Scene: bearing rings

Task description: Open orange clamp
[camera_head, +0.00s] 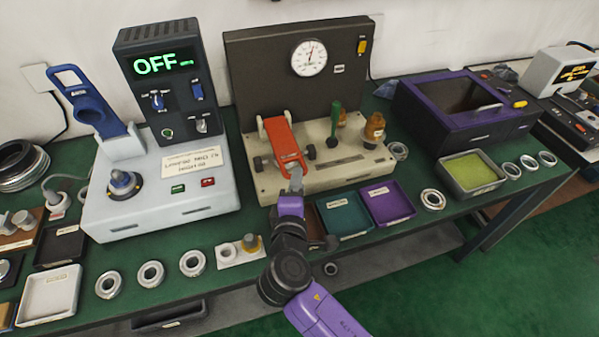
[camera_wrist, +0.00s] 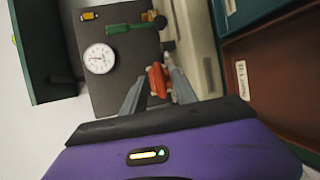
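The orange clamp (camera_head: 284,143) is on the beige fixture (camera_head: 330,162), its handle sloping down toward the front. My gripper (camera_head: 296,182) is at the front, lower end of this handle. In the wrist view, the clamp's orange end (camera_wrist: 158,80) lies between the two grey fingertips of my gripper (camera_wrist: 159,86). The fingers converge on it and appear to touch it from both sides. The clamp's hinge and the area under the handle are mostly hidden in the wrist view.
A green-handled lever (camera_head: 335,118) and brass-coloured knobs (camera_head: 374,128) stand right of the clamp. A dark panel with a gauge (camera_head: 309,58) rises behind. Teal (camera_head: 343,216) and purple (camera_head: 389,203) trays lie in front. The grey machine with blue handle (camera_head: 160,190) stands left.

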